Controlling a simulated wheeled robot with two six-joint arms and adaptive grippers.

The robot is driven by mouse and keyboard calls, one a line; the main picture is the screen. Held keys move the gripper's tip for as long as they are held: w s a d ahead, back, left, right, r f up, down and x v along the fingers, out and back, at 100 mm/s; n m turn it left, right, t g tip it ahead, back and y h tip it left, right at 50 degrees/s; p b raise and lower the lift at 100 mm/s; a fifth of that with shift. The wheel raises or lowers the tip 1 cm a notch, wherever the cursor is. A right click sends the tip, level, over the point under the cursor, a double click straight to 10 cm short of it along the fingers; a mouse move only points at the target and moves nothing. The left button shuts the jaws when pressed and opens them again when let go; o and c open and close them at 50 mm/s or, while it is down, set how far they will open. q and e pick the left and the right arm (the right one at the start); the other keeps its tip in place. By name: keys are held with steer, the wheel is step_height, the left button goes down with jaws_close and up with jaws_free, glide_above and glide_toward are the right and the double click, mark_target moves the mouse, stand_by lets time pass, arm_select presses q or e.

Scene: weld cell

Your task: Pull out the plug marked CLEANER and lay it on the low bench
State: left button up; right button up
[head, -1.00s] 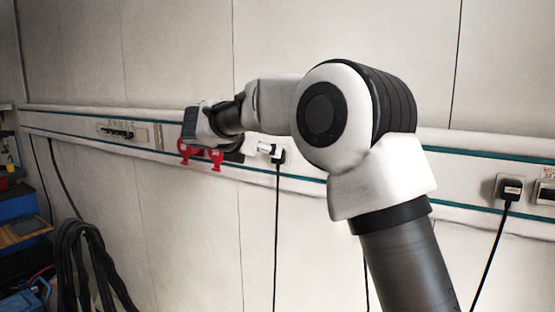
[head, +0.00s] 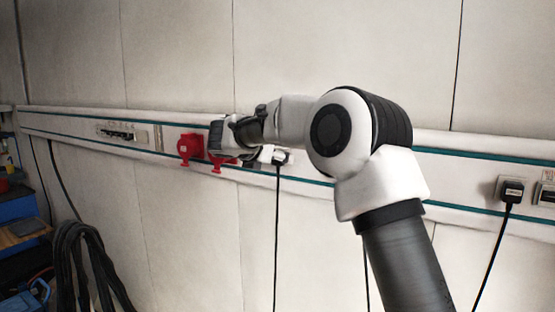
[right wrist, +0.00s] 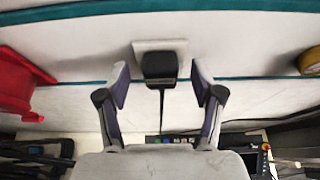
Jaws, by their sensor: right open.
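A black plug (head: 282,157) with a hanging cable sits in a wall socket on the trunking. My right gripper (head: 262,154) is beside it in the head view. In the right wrist view a black plug (right wrist: 160,67) sits in a white socket plate (right wrist: 160,45), its cable hanging down. My right gripper (right wrist: 160,78) is open, one finger on each side of this plug, with gaps visible. Another black plug (head: 512,190) with a pale label is seated further right. I cannot read the markings. I cannot identify the low bench. My left gripper is out of view.
Red sockets (head: 189,146) protrude from the trunking (head: 75,128) left of my gripper; a red one (right wrist: 22,82) also shows in the right wrist view. A yellow round thing (right wrist: 311,60) is at the right there. Dark cables (head: 85,262) hang at lower left.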

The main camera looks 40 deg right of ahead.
steer(key=shift+p, duration=0.4)
stand_by(0.6)
jaws_close()
steer(key=shift+a, duration=0.15)
steer(key=shift+s+a, duration=0.3)
steer(key=shift+a, duration=0.6)
steer(key=shift+s+a, duration=0.25)
steer(key=shift+a, duration=0.7)
steer(key=shift+s+a, duration=0.3)
steer(key=shift+a, duration=0.6)
